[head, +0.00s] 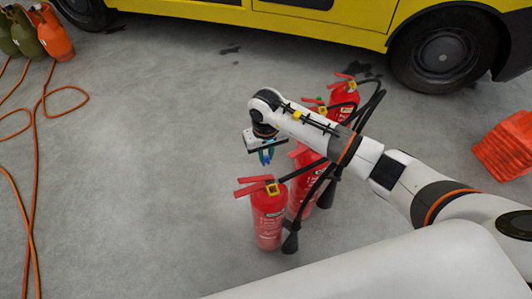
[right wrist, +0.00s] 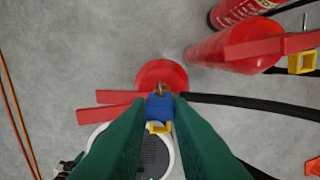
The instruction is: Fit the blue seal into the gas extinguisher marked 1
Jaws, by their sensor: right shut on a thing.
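My right gripper (head: 266,157) is shut on the small blue seal (right wrist: 160,107), which sits between its green fingertips in the right wrist view. In the head view it hangs apart from and above the front red extinguisher (head: 268,220). In the right wrist view the seal overlaps the valve head of a red extinguisher (right wrist: 160,73), with red levers to its left and a yellow frame (right wrist: 158,127) just below the seal. I cannot read any number marks.
Black hoses (head: 318,190) run beside the extinguishers. A yellow vehicle (head: 230,18) stands at the back. An orange-red object (head: 505,147) is at the right.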

